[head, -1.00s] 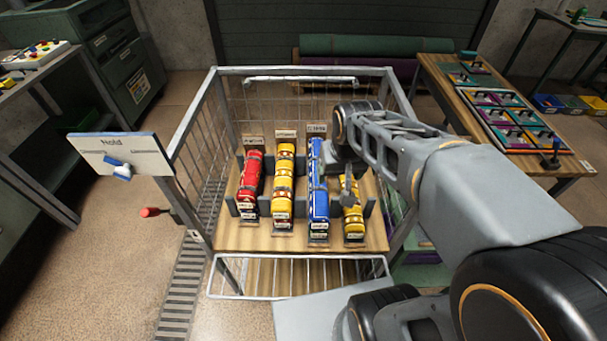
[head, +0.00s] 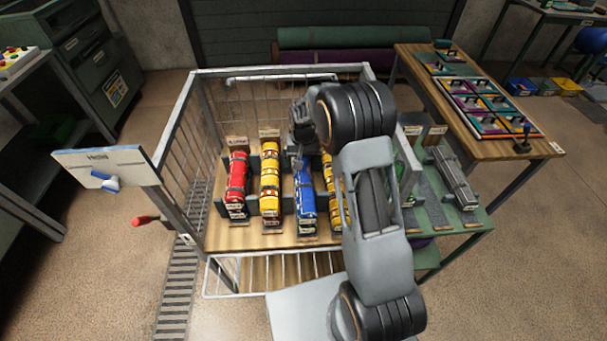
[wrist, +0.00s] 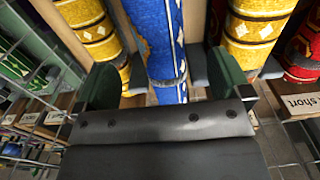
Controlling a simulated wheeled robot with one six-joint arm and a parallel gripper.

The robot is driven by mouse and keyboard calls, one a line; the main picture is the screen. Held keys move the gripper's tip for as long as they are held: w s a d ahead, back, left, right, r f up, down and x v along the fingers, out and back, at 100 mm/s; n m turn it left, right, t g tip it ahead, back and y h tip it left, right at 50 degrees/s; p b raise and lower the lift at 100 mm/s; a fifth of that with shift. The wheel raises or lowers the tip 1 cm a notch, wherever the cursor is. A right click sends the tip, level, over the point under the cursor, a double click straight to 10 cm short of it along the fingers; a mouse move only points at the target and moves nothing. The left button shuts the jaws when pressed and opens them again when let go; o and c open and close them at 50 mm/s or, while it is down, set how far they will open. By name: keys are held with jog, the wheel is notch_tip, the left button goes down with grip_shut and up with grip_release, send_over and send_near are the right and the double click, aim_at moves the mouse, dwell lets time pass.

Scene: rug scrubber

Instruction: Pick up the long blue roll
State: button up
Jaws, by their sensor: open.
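The long blue roll (head: 304,192) lies on the wooden shelf of the wire cage, between a long yellow roll (head: 270,185) on its left and another yellow roll (head: 339,197) on its right. A red roll (head: 237,180) lies at the far left. My gripper (head: 300,155) is at the far end of the blue roll, partly hidden by my arm. In the wrist view the open fingers (wrist: 170,82) stand on either side of the blue roll (wrist: 158,40). I cannot tell whether they touch it.
Grey dividers stand between the rolls. The wire cage (head: 186,125) surrounds the shelf, with a sign board (head: 105,165) and a red handle (head: 145,221) at its left. A wooden table (head: 480,105) and a green bench (head: 440,215) stand at the right.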

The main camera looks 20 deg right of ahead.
aim_at(303, 176)
jog(key=shift+s+f+p, duration=0.1)
jog(key=shift+f+p, duration=0.7)
jog(key=shift+f, duration=3.35)
jog(key=c, duration=1.2)
